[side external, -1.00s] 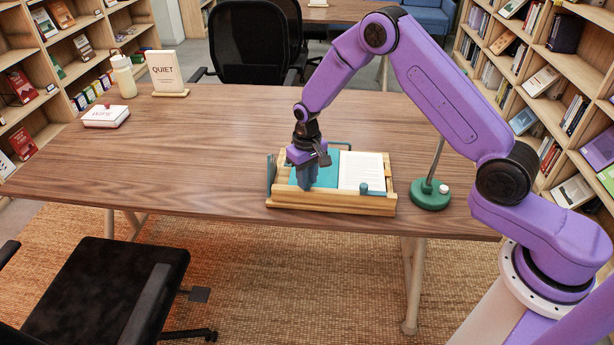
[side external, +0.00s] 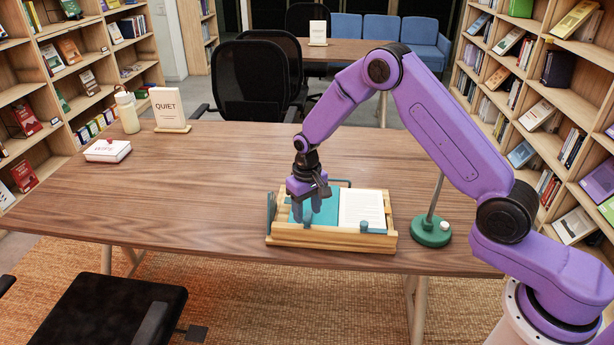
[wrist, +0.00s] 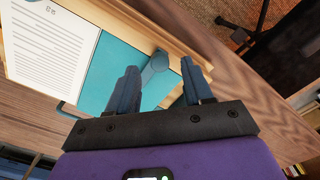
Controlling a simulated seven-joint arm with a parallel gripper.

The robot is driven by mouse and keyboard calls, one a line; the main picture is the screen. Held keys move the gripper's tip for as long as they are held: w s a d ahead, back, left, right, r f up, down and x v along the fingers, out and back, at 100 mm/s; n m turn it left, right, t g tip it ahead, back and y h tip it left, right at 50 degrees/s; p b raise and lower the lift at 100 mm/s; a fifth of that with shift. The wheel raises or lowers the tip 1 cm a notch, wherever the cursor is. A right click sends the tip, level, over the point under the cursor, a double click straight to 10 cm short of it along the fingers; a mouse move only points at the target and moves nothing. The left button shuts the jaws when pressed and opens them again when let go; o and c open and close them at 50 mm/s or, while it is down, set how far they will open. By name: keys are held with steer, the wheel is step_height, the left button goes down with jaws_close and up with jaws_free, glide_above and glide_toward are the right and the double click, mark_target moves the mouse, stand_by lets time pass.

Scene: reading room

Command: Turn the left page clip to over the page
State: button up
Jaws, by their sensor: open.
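An open book lies on a wooden book stand (side external: 345,238), its left page teal (side external: 328,212) and its right page white with text (side external: 362,208). The left page clip (wrist: 156,66) is a blue-grey lever with a round knob at the stand's front ledge. In the wrist view it lies between my fingers and seems to overlap the teal page's edge. In the side view my fingers hide it. My gripper (side external: 306,212) points down over the left page, fingers apart; it also shows in the wrist view (wrist: 162,88). Contact with the clip cannot be told.
A second clip (side external: 364,225) sits at the ledge in front of the white page. A green lamp base (side external: 432,232) stands right of the stand. A white box (side external: 107,151), a bottle (side external: 128,112) and a QUIET sign (side external: 168,107) are far left. The table's middle left is clear.

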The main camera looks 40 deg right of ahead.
mark_target(307, 219)
step_height(307, 219, up, 16)
steer(key=shift+f, duration=0.25)
stand_by(0.3)
steer(key=s+a+r+n, duration=0.2)
steer(key=s+n, duration=0.1)
steer(key=s, duration=0.5)
steer(key=s+a+r+n, duration=0.2)
steer(key=s+n, duration=0.1)
steer(key=s, duration=0.5)
steer(key=s+d+n, duration=0.3)
steer(key=s, duration=0.8)
steer(key=s+d+n, duration=0.3)
steer(key=s+d, duration=0.1)
steer(key=s, duration=0.7)
steer(key=shift+d+f+n, duration=0.25)
steer(key=shift+f+n, duration=0.15)
steer(key=shift+f, duration=0.05)
steer(key=shift+w, duration=0.1)
